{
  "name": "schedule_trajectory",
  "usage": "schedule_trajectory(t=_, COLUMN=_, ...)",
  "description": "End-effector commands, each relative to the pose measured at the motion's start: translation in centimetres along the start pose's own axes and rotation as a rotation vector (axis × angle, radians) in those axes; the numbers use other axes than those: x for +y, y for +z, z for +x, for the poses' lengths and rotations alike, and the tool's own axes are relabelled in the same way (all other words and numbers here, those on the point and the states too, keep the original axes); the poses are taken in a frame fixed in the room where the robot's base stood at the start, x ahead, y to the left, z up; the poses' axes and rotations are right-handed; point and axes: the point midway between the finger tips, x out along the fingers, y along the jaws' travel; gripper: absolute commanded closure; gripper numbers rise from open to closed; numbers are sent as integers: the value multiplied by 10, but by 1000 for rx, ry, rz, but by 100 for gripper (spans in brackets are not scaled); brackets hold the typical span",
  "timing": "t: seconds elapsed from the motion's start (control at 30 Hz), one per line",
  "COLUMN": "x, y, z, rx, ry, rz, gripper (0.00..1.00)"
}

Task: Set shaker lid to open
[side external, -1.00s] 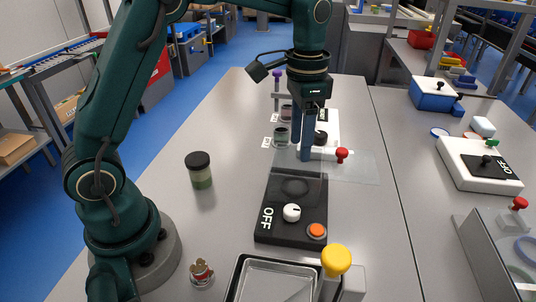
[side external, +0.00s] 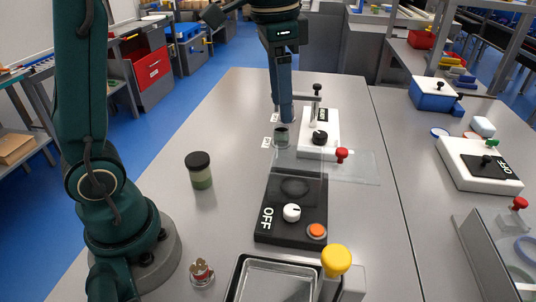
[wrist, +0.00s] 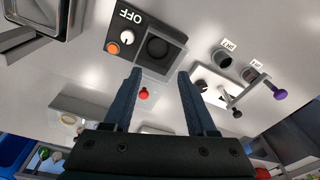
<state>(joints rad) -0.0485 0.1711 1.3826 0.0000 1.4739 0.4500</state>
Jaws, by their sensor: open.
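The shaker appears to be the black unit (side external: 268,228) marked OFF, with a white dial, an orange button and a round dark pad; it also shows in the wrist view (wrist: 120,30). A clear panel (side external: 362,167), probably its lid, shows at the unit's far end and reaches right over the table. Its exact angle is unclear. A red knob (side external: 341,155) stands by the panel and shows in the wrist view (wrist: 143,93). My gripper (side external: 285,118) is open and empty beyond the panel, left of the red knob. Its fingers are apart in the wrist view (wrist: 159,74).
A white unit (side external: 333,131) with a black dial and a black-knobbed lever stands close right of my gripper. A dark-lidded jar (side external: 200,178) stands left. A metal tray (side external: 270,262) and yellow knob (side external: 336,260) are at the front. The left table surface is mostly clear.

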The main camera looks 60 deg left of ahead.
Motion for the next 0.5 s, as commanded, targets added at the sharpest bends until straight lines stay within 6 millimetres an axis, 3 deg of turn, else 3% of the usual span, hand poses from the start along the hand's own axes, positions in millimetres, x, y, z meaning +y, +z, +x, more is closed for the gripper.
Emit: schedule_trajectory(t=0.5, x=27, y=44, z=-21, rx=139, ry=-55, rz=-70, gripper=43)
